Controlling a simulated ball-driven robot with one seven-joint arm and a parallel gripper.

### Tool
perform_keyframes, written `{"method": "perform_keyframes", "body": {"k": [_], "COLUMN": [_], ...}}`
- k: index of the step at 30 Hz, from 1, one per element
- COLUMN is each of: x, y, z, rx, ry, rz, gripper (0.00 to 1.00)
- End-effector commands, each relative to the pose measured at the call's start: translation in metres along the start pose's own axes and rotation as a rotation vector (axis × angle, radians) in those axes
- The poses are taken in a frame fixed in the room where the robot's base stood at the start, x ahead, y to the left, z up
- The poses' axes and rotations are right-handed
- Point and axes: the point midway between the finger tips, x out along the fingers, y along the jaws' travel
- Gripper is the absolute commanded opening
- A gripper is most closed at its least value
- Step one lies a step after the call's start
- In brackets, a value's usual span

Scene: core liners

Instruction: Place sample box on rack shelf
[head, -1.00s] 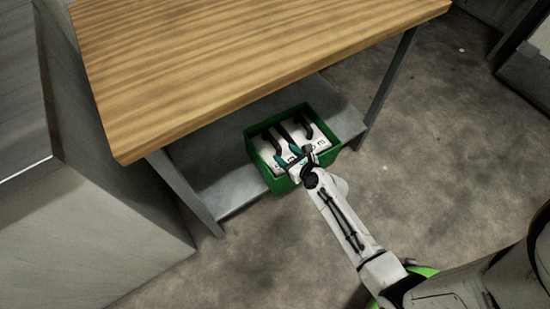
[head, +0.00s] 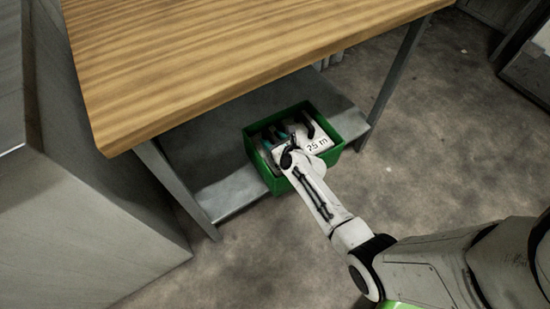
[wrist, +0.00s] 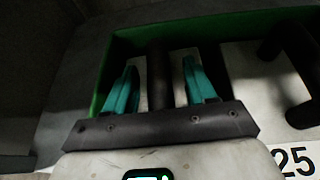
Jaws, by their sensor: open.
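White sample boxes with black handles stand side by side in a green crate (head: 264,181). The right box (head: 318,146) reads "25 m". My gripper (wrist: 160,78) is open over the left part of the crate. In the wrist view its two teal fingers stand on either side of a black handle (wrist: 160,62), with gaps on both sides. The box under that handle is mostly hidden by the gripper. In the head view my wrist covers much of the left part of the crate. I cannot make out a separate rack.
The crate sits on the grey lower shelf (head: 225,192) of a wooden-topped bench (head: 240,55), partly under the top. Grey bench legs (head: 180,190) stand at both sides. A grey cabinet (head: 85,225) is at the left. The floor (head: 450,130) at the right is clear.

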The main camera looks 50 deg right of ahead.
Motion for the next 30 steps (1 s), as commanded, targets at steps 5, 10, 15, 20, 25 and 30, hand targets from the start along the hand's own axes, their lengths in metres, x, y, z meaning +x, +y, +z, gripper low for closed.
{"method": "perform_keyframes", "body": {"k": [5, 10, 15, 20, 25, 30], "x": [0.0017, 0.0015, 0.0015, 0.0015, 0.0014, 0.0014], "y": [0.0, 0.0, 0.0001, 0.0001, 0.0001, 0.0001], "z": [0.0001, 0.0001, 0.0001, 0.0001, 0.0, 0.0], "rx": [0.0, 0.0, 0.0, 0.0, 0.0, 0.0], "ry": [0.001, 0.001, 0.001, 0.001, 0.001, 0.001], "rz": [0.0, 0.0, 0.0, 0.0, 0.0, 0.0], "gripper": [0.55, 0.47, 0.3, 0.15, 0.0, 0.0]}}
